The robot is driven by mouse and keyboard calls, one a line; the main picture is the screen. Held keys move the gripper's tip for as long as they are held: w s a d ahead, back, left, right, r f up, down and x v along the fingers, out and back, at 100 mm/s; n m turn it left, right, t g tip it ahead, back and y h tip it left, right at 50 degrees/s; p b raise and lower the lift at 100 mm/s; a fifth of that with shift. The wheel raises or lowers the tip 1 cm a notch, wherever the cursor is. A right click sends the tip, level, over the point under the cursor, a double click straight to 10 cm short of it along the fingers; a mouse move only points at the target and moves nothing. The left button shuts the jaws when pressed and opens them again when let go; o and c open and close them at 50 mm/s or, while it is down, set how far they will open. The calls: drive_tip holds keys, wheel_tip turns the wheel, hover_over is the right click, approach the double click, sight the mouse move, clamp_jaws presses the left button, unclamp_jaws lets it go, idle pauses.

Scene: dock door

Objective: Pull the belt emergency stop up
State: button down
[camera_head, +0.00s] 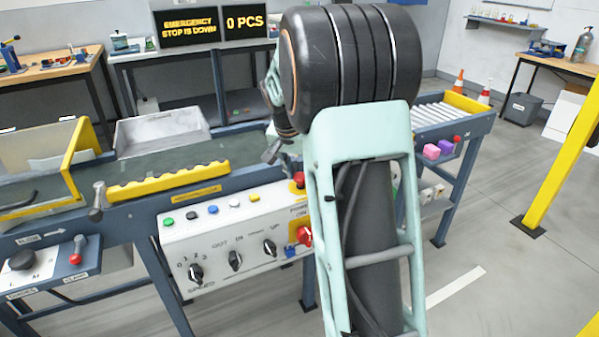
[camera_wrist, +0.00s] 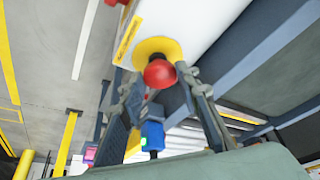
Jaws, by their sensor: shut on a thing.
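The belt emergency stop (camera_wrist: 160,73) is a red rounded knob on a yellow disc on the white control box (camera_wrist: 190,25), seen in the wrist view. My gripper (camera_wrist: 163,80) has its two fingers on either side of the red knob and is shut on it. In the head view my own arm covers my gripper and the right end of the control box (camera_head: 220,240), so the hold does not show there. The dark sign (camera_head: 187,27) reads "EMERGENCY STOP IS DOWN" in yellow letters.
A red switch (camera_head: 304,236) sits on the box front, with black dials to its left. A blue block (camera_wrist: 152,138) shows between my fingers, below the knob. The belt (camera_head: 150,165) lies behind the box. A yellow post (camera_head: 555,165) stands right; open floor lies between.

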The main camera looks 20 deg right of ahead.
drive_tip(key=shift+r, duration=0.1)
drive_tip(key=shift+r+p, duration=0.85)
drive_tip(key=shift+r, duration=0.1)
drive_tip(key=shift+w+f, duration=0.1)
drive_tip(key=c, duration=1.4)
unclamp_jaws()
drive_tip(key=shift+c, duration=0.2)
drive_tip(key=v, duration=1.2)
drive_tip(key=shift+d, duration=0.1)
